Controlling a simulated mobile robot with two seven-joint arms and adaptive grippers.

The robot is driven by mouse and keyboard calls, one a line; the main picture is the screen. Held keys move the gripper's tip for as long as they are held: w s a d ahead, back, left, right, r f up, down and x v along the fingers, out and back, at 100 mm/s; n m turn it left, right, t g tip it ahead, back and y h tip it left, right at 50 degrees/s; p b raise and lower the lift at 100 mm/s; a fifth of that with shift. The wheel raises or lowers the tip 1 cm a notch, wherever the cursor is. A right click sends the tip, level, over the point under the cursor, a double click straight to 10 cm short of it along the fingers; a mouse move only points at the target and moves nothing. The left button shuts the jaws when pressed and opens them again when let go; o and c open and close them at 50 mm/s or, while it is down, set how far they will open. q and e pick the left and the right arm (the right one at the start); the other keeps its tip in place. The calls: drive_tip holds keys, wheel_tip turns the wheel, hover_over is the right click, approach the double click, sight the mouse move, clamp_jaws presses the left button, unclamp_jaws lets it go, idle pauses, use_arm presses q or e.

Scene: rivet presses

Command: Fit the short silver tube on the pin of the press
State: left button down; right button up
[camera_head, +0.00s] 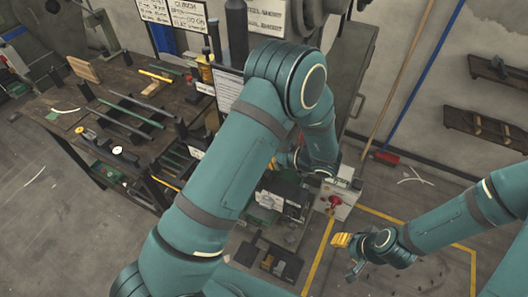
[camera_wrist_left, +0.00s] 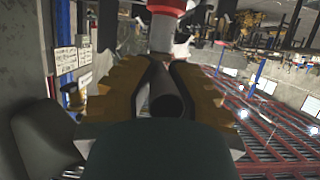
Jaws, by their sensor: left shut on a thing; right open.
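My left gripper (camera_wrist_left: 160,95) is shut on a short tube (camera_wrist_left: 166,100) between its yellow-brown finger pads. The tube looks dark grey in this shade, with its rounded form pointing along the fingers. In the head view my left gripper (camera_head: 287,160) is mostly hidden by my left arm, above the press (camera_head: 283,196). The pin of the press cannot be made out. My right gripper (camera_head: 349,256) is open and empty, low over the floor right of the press.
A red-and-white part (camera_wrist_left: 165,12) is close beyond the fingers in the left wrist view. A grey box with a red knob (camera_head: 335,202) stands right of the press. A cluttered workbench (camera_head: 60,130) stands at left.

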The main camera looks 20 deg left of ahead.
use_arm(q)
drive_tip(key=c, duration=1)
unclamp_jaws()
drive_tip(key=v, duration=1.2)
drive_tip(key=shift+d, duration=0.1)
